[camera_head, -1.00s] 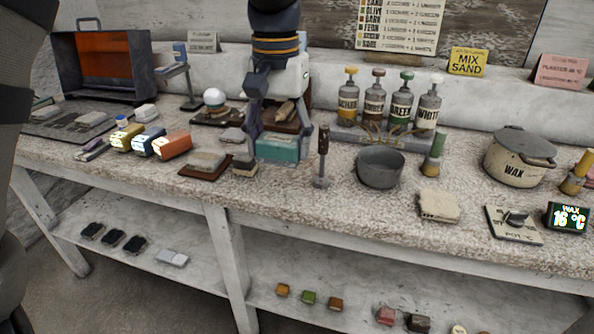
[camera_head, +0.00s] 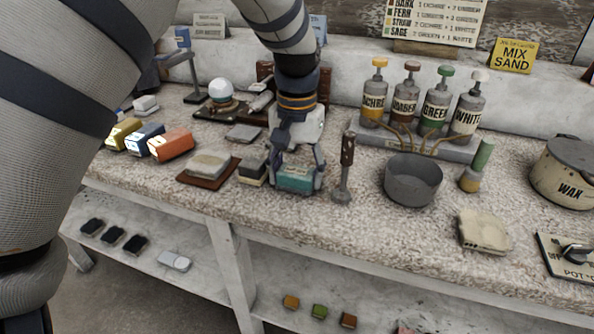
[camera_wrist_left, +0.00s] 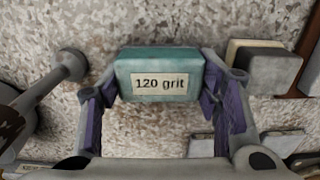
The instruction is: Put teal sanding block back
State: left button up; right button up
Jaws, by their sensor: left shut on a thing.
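The teal sanding block (camera_head: 294,179) is between the fingers of my left gripper (camera_head: 296,182), low over the speckled worktop in the head view. In the left wrist view the teal sanding block (camera_wrist_left: 160,74) shows a "120 grit" label, with a purple-padded finger of the left gripper (camera_wrist_left: 160,95) pressed at each end. Whether the block touches the worktop is hard to tell. My right gripper is not in view.
A dark-and-cream block (camera_head: 253,170) stands close left of the gripper, beside a block on a brown board (camera_head: 208,170). A hammer-like tool (camera_head: 345,170) stands close right, then a grey pot (camera_head: 412,180). Yellow, blue and orange blocks lie further left. Worktop in front is clear.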

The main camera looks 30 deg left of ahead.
aim_at(298, 167)
pick_arm(q)
jog(key=shift+w, duration=0.45)
jog(key=o, duration=1.4)
jog(key=shift+c, duration=0.2)
jog(key=shift+s, duration=0.15)
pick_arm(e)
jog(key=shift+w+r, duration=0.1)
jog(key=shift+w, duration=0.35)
pick_arm(q)
jog(key=shift+r, duration=0.1)
notch_tip(298, 167, up, 12)
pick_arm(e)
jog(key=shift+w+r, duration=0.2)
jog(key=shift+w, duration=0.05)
